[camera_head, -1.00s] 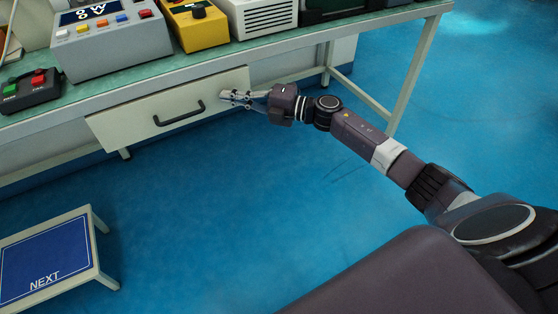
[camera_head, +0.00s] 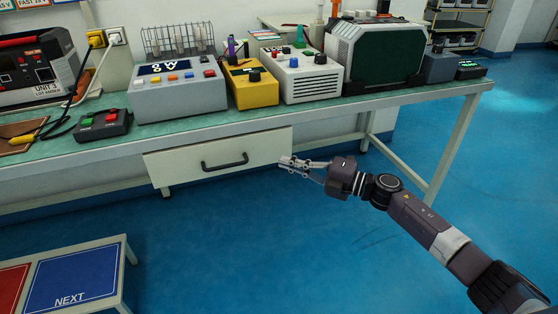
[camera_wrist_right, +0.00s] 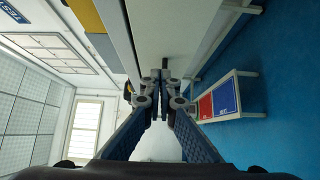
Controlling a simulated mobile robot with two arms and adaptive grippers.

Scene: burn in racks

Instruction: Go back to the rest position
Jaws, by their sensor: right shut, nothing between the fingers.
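My right gripper (camera_head: 290,162) is in front of the bench, at the right end of the drawer front (camera_head: 225,158). It is shut with nothing between its fingers. The drawer has a dark handle, and the gripper is to the right of that handle. In the right wrist view my gripper (camera_wrist_right: 166,75) shows its fingertips together in front of the pale drawer and bench front. Whether the fingertips touch the drawer front cannot be told. My left gripper is out of view.
The bench (camera_head: 440,98) carries a grey box with coloured buttons (camera_head: 178,98), a yellow box (camera_head: 252,85), a white vented box (camera_head: 310,80) and a dark-screened unit (camera_head: 385,58). A low table with a blue NEXT panel (camera_head: 75,280) stands at lower left. The blue floor between is clear.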

